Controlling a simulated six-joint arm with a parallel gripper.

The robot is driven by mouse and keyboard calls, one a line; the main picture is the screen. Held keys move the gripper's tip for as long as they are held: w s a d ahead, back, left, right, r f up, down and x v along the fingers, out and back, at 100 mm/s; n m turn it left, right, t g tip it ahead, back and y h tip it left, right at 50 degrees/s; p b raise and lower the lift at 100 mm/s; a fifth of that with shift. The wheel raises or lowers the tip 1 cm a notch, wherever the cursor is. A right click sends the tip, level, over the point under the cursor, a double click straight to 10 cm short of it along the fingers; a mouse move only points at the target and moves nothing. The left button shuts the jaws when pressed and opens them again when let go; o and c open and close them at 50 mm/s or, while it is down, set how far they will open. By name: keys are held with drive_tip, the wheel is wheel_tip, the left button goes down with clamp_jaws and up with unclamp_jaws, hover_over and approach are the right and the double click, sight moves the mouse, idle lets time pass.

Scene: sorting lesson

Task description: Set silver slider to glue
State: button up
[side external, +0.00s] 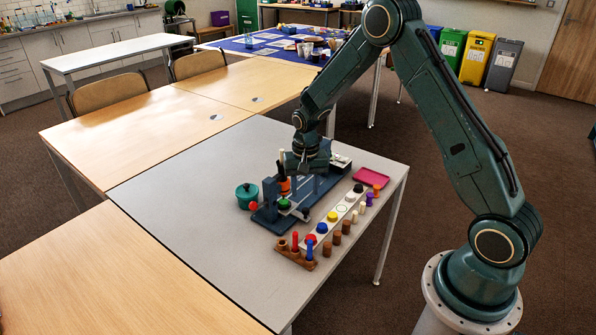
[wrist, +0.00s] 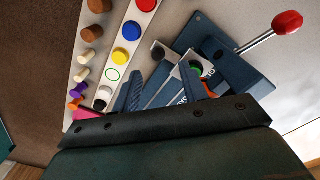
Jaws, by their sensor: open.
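A dark blue machine base (side external: 268,216) stands on the grey table, with a green disc (side external: 284,203) near its front. A silver strip (side external: 294,211), which looks like the slider, lies beside the disc; silver strips (wrist: 170,72) also show in the wrist view, next to the green disc (wrist: 197,67). I cannot read which label the slider is at. My gripper (side external: 300,165) is open above the machine and hides part of it. In the wrist view its dark fingers (wrist: 160,92) reach toward the silver strips; I cannot tell if they touch.
A lever with a red knob (wrist: 288,22) sticks out from the machine. A green pot (side external: 246,194) stands left of it. A white strip with coloured discs (side external: 333,216), several pegs (side external: 347,227), a wooden peg block (side external: 296,256) and a pink tray (side external: 371,177) lie nearby. The table's left part is clear.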

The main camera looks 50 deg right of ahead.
wheel_tip(320, 180, up, 6)
drive_tip(key=shift+r, duration=0.25)
drive_tip(key=shift+r, duration=0.1)
idle(0.4)
drive_tip(key=s+a+r+n+t, duration=0.1)
drive_tip(key=s+a+r+n, duration=0.15)
drive_tip(key=s+r, duration=0.4)
drive_tip(key=s+a+r+n+t, duration=0.2)
drive_tip(key=s+a+r, duration=0.2)
drive_tip(key=r, duration=0.6)
drive_tip(key=s+a+r+n+t, duration=0.1)
drive_tip(key=s+a+r+n, duration=0.1)
drive_tip(key=s, duration=0.6)
drive_tip(key=s+a+r+n+t, duration=0.1)
drive_tip(key=s+a+r+n, duration=0.1)
drive_tip(key=s, duration=0.6)
drive_tip(key=shift+s+a+t, duration=0.25)
drive_tip(key=shift+t, duration=0.05)
